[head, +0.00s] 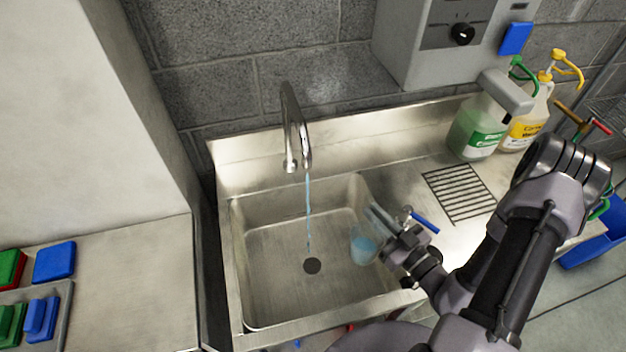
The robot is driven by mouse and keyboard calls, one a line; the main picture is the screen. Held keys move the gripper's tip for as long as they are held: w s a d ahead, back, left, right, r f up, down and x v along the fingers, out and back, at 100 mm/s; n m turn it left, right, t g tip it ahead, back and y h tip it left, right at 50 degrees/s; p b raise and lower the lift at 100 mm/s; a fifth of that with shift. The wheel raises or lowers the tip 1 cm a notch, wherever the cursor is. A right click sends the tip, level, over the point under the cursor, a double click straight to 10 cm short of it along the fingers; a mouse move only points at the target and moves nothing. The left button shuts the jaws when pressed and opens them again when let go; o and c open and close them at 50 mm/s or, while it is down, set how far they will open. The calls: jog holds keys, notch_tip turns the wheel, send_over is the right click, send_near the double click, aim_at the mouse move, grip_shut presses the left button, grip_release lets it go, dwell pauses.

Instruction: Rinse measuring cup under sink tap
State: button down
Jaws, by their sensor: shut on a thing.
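The measuring cup (363,248) is small, clear and bluish, and sits inside the right part of the sink basin's outline. My gripper (380,224) is shut on it, reaching in from the right. The fingers partly hide the cup's rim and handle side. The tap (291,125) is a curved metal spout at the back of the sink (270,292). A thin blue stream of water (308,215) falls from it toward the dark drain (312,266). The cup is to the right of the stream, apart from it in the picture.
Green-labelled (480,135) and yellow-labelled (526,128) pump bottles stand at the back right. A drain grille (458,193) lies right of the basin. A blue lever (425,222) shows beside my gripper. Red, green and blue pads lie on the left counter (140,290). The basin's left side is clear.

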jog(key=a+p+v, duration=0.1)
jog(key=v, duration=0.8)
jog(key=shift+s, duration=0.55)
